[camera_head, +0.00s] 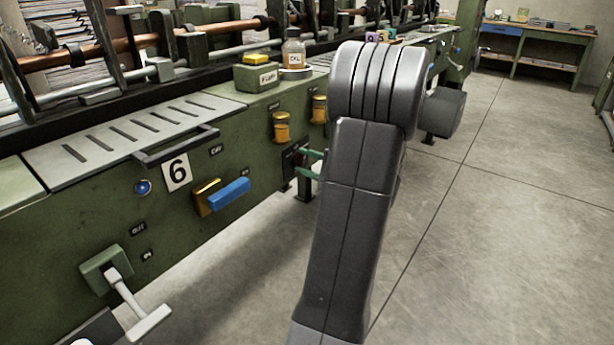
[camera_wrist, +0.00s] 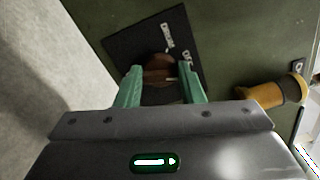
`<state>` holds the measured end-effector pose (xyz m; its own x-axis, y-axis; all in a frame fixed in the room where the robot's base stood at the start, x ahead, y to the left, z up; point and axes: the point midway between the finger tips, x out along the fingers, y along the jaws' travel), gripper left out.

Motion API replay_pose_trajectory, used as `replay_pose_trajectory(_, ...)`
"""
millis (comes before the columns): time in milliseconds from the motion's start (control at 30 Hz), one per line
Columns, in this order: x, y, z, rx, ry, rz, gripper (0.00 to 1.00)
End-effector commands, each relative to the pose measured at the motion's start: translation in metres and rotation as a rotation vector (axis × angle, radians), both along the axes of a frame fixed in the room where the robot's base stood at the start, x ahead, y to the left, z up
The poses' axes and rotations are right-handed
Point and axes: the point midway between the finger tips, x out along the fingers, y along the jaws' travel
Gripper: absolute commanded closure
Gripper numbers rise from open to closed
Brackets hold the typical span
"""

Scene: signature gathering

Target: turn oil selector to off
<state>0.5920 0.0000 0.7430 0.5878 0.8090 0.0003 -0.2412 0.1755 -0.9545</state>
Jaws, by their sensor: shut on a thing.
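The oil selector is a brown knob (camera_wrist: 160,68) on a black plate (camera_wrist: 125,45) with small white labels, fixed to the green machine side. My gripper (camera_wrist: 160,72) has its green fingers on either side of the knob and is shut on it. The label nearest the knob is partly legible; I cannot tell which setting the knob points to. In the head view my gripper (camera_head: 306,163) reaches the black plate (camera_head: 289,162) on the machine, and my arm hides part of the area to its right.
A yellow cylinder (camera_wrist: 270,93) juts from the panel beside my gripper; two yellow cylinders (camera_head: 281,127) show in the head view. A blue handle (camera_head: 229,193), a white-handled lever (camera_head: 135,305) and a bar handle (camera_head: 176,146) stick out further left. Open concrete floor (camera_head: 480,220) lies to the right.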

Motion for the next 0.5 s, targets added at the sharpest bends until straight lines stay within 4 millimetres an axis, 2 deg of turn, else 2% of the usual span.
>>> replay_pose_trajectory(33, -0.0004, 0.0002, -0.007, -0.024, -0.032, 0.0, 0.88)
replay_pose_trajectory(500, -0.0005, 0.0003, -0.0035, -0.162, -0.222, 0.001, 0.88)
